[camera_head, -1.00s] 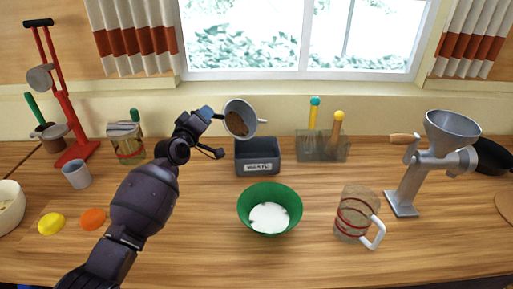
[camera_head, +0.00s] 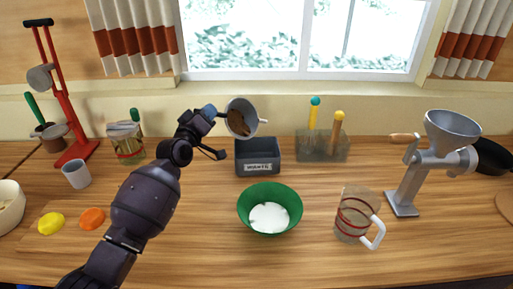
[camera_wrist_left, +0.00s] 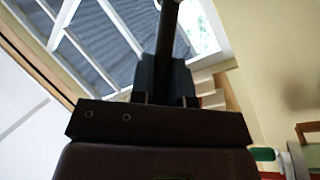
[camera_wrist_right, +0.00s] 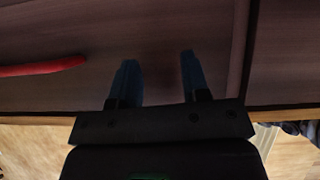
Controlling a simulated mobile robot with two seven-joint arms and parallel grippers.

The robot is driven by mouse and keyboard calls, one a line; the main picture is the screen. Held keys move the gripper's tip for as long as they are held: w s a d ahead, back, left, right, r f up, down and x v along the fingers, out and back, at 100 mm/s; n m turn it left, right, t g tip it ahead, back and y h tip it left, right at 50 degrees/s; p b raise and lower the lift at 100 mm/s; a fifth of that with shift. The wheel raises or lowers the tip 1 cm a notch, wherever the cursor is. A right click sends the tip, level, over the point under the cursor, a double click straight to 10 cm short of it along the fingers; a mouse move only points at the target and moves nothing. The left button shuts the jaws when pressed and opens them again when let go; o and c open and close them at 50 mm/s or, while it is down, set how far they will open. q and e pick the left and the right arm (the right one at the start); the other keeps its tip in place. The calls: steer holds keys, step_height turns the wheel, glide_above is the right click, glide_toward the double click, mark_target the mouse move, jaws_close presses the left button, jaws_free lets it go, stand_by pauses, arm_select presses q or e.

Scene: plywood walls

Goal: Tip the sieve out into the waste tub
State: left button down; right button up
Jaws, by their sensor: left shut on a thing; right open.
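The sieve (camera_head: 236,108) is a grey metal cup with brown matter (camera_head: 238,123) inside. It is tilted on its side, its mouth facing the camera and down to the right, above and just left of the waste tub. My left gripper (camera_head: 210,112) is shut on the sieve's handle; the dark handle (camera_wrist_left: 168,40) stands between the fingers in the left wrist view. The waste tub (camera_head: 257,144) is a dark grey box with a white "WASTE" label, upright on the counter. My right gripper (camera_wrist_right: 155,80) is open and empty in the right wrist view, facing dark wooden panels.
A green bowl (camera_head: 250,200) with white contents stands in front of the tub. A glass jug (camera_head: 355,212) and a grey grinder (camera_head: 432,160) stand to the right. A rack (camera_head: 322,147) with two knobbed tools stands right of the tub. Lemon (camera_head: 51,223) and orange pieces lie left.

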arm_select(q)
steer(key=shift+s+d, duration=0.1)
steer(key=shift+d, duration=0.15)
steer(key=shift+s+r+m, duration=0.1)
steer(key=shift+r+m, duration=0.05)
steer(key=shift+m, duration=0.15)
steer(key=shift+s+d+r, duration=0.1)
steer(key=shift+d, duration=0.1)
arm_select(e)
steer(key=shift+w, duration=0.4)
arm_select(q)
steer(key=shift+m, duration=0.3)
steer(key=shift+s+d+r+m+h, duration=0.1)
steer(key=shift+s+d+m+h, duration=0.1)
steer(key=shift+m+h, duration=0.15)
arm_select(e)
steer(key=shift+s+f, duration=0.35)
steer(key=shift+s, duration=0.1)
